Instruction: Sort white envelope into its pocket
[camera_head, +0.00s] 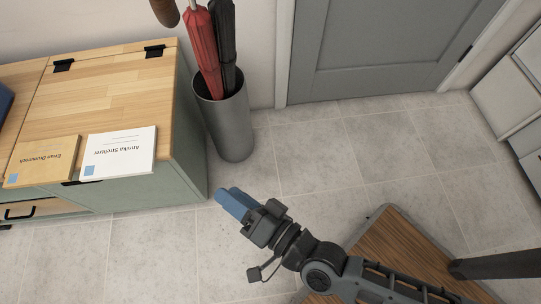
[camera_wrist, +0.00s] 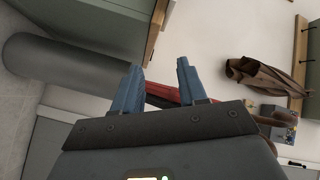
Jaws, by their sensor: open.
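The white envelope (camera_head: 120,151), with a printed name and a blue square, lies flat at the front right of the wooden cabinet top (camera_head: 105,95). It reaches the front edge. My gripper (camera_head: 228,202) is to the right of the cabinet, over the floor, apart from the envelope. In the wrist view, my gripper's two blue fingers (camera_wrist: 158,90) stand apart with nothing held between them. The envelope does not show in the wrist view. I cannot make out a pocket for it in either view.
A yellow envelope (camera_head: 42,160) lies left of the white one. A grey umbrella stand (camera_head: 229,120) with red and black umbrellas stands beside the cabinet. A grey door (camera_head: 378,45) is behind. A brown garment (camera_wrist: 262,75) hangs in the wrist view. Tiled floor (camera_head: 320,155) is clear.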

